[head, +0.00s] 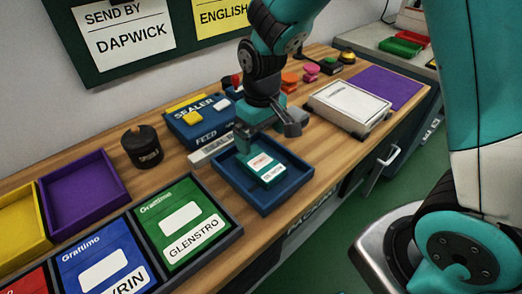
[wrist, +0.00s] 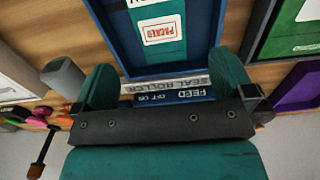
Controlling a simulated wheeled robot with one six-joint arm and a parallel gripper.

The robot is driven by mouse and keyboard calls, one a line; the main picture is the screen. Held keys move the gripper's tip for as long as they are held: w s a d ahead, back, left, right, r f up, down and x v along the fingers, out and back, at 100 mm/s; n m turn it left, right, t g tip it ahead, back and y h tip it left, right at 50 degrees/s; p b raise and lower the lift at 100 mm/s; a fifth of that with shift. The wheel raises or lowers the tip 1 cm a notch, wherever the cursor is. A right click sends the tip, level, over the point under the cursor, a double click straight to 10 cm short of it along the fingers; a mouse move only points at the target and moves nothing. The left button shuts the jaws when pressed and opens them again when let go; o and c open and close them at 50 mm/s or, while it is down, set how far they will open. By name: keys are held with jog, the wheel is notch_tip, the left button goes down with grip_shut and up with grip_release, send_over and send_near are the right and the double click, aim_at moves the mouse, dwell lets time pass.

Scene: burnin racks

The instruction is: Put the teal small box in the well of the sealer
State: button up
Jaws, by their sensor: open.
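The teal small box (head: 272,177), with a white label and red print, lies flat inside a shallow dark-blue open well (head: 262,205) in front of the blue sealer (head: 185,128). A grey seal roller strip (head: 212,151) runs between the sealer body and the well. In the wrist view the box (wrist: 161,51) sits within the blue walls, label facing up. My gripper (head: 266,134) is open and empty, above the far edge of the well, near the roller. Its two teal fingers show apart in the wrist view (wrist: 165,88), with the box beyond them, untouched.
A black round pot (head: 142,146) stands left of the sealer. Labelled bins, including a green one (head: 180,222), and a purple tray (head: 83,189) are at the left. A white-topped case (head: 347,106) and a purple mat (head: 388,86) are to the right.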

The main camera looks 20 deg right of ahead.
jog(key=s+a+r+n+y, duration=0.1)
jog(key=s+a+r+y, duration=0.1)
jog(key=s+r, duration=0.5)
jog(key=s+a+r+n+y, duration=0.2)
jog(key=s+r, duration=0.5)
jog(key=s, duration=0.4)
jog(key=shift+s+a, duration=0.3)
jog(key=shift+a, duration=0.1)
jog(key=shift+w, duration=0.1)
jog(key=shift+c, duration=0.3)
